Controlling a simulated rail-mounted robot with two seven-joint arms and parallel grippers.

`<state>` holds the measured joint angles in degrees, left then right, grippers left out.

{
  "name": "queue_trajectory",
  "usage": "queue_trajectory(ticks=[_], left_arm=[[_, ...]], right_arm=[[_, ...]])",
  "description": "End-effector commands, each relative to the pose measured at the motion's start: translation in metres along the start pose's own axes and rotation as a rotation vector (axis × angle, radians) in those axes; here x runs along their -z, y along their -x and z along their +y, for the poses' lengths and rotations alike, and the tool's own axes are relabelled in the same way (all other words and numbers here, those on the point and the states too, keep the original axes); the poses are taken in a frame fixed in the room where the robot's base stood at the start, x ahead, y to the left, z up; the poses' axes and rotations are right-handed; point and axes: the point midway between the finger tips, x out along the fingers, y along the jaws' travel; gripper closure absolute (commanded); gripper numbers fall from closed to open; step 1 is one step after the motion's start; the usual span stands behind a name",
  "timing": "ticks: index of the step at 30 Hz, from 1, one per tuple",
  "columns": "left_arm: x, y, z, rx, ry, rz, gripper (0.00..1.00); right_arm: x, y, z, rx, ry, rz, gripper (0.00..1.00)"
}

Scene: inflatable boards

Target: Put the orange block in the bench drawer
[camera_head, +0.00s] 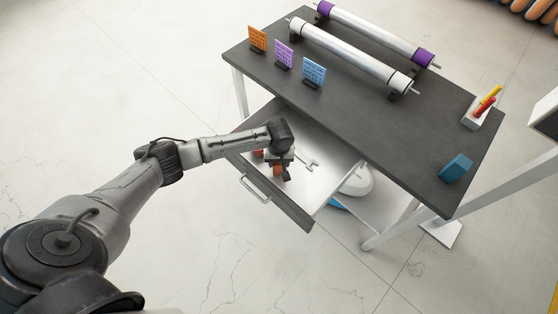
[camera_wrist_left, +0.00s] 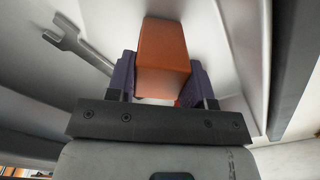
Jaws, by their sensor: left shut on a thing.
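The bench drawer (camera_head: 318,192) is pulled open under the dark bench top. My left gripper (camera_head: 279,174) is inside the drawer's outline, near its front left, pointing down. In the left wrist view the gripper (camera_wrist_left: 165,82) is shut on the orange block (camera_wrist_left: 163,52), with a dark purple finger on each side of it. In the head view the block is mostly hidden by the gripper. I cannot tell whether the block touches the drawer floor. My right gripper is not in view.
A wrench (camera_head: 306,160) lies in the drawer, also in the left wrist view (camera_wrist_left: 75,42). A small orange-red thing (camera_head: 259,153) shows beside the gripper. The bench top (camera_head: 345,110) holds cards, two rollers, a teal block (camera_head: 456,168) and a pen holder (camera_head: 478,112).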

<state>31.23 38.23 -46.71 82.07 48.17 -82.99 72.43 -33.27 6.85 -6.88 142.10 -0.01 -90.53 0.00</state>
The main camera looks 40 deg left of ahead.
Motion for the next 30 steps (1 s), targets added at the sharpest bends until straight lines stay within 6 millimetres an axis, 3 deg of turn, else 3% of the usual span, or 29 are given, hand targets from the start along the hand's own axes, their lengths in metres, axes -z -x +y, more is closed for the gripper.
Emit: queue_trajectory(ticks=[5,6,13,23,30], left_arm=[[0.000,-0.003,0.000,0.000,0.000,-0.001,0.80],[0.000,-0.003,0.000,0.000,0.000,0.000,0.51],[0.000,-0.003,0.000,0.000,0.000,0.000,0.29],[0.000,0.000,0.000,-0.001,0.000,0.001,0.27],[0.000,0.039,0.001,-0.002,-0.001,0.002,0.27]], right_arm=[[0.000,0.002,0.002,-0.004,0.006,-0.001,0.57],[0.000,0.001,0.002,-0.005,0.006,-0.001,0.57],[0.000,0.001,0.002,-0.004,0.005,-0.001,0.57],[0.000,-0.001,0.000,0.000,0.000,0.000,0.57],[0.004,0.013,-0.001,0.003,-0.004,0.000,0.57]])
